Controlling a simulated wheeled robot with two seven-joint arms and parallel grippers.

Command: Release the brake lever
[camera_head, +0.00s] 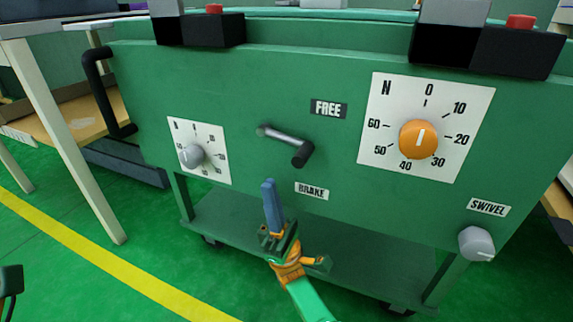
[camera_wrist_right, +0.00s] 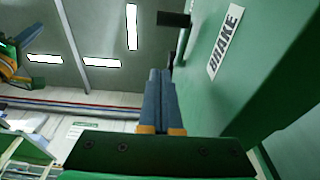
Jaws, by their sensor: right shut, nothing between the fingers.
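The brake lever (camera_head: 285,142) is on the green cart's front panel, a grey bar with a dark knob at its lower right end. It slants slightly down to the right, between the FREE label (camera_head: 328,109) above and the BRAKE label (camera_head: 311,191) below. My right gripper (camera_head: 269,183) is shut and empty, its blue fingers pointing up below the lever and left of the BRAKE label, apart from the lever. In the right wrist view the fingers (camera_wrist_right: 158,78) are together; a dark end, probably the lever's (camera_wrist_right: 174,19), shows beyond them.
The panel also carries an orange dial (camera_head: 418,139), a small grey dial (camera_head: 191,156) and a grey SWIVEL knob (camera_head: 477,243). Boxes with red buttons (camera_head: 213,28) sit along the top. A black handle (camera_head: 100,90) sticks out at left. Space before the panel looks clear.

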